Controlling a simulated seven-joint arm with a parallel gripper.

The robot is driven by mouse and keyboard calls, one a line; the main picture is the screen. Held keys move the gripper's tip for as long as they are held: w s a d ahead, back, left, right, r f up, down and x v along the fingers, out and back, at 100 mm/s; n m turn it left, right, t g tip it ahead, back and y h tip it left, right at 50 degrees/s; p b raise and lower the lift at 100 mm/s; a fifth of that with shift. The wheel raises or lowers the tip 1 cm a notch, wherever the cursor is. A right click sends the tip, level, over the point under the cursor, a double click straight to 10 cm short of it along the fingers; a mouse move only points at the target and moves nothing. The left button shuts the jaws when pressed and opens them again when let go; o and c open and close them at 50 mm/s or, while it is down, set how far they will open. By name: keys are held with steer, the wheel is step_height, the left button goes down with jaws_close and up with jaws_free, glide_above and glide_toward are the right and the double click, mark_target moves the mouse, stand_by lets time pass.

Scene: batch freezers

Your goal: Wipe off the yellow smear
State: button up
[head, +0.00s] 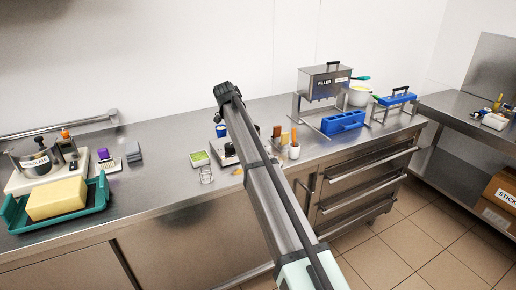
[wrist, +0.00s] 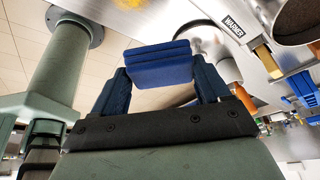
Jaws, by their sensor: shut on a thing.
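My gripper (wrist: 160,75) is shut on a dark blue pad (wrist: 158,65), a layered block like a sponge or folded cloth, held between its two blue fingers in the wrist view. A small yellow-orange smear (head: 238,171) shows on the steel counter near its front edge, just left of my arm. What looks like the same smear shows at the top edge of the wrist view (wrist: 130,3), apart from the pad. In the head view my arm hides most of the gripper, and I cannot tell the pad's height over the counter.
A warmer (wrist: 232,28) stands close to my gripper. A green-labelled box (head: 199,159) and a small wire stand (head: 206,175) are left of the smear. A teal tray (head: 97,196) with a yellow block is far left.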

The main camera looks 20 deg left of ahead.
steer(key=shift+f, duration=3.75)
steer(key=shift+s+a, duration=0.15)
steer(key=shift+a, duration=0.05)
steer(key=shift+c, duration=0.3)
steer(key=shift+s+a+f, duration=0.2)
steer(key=shift+s+a, duration=0.35)
steer(key=shift+s, duration=0.05)
steer(key=shift+s+a, duration=1.8)
steer(key=w+d, duration=0.5)
steer(key=shift+w, duration=0.1)
steer(key=shift+r, duration=4.05)
steer(key=shift+d, duration=0.1)
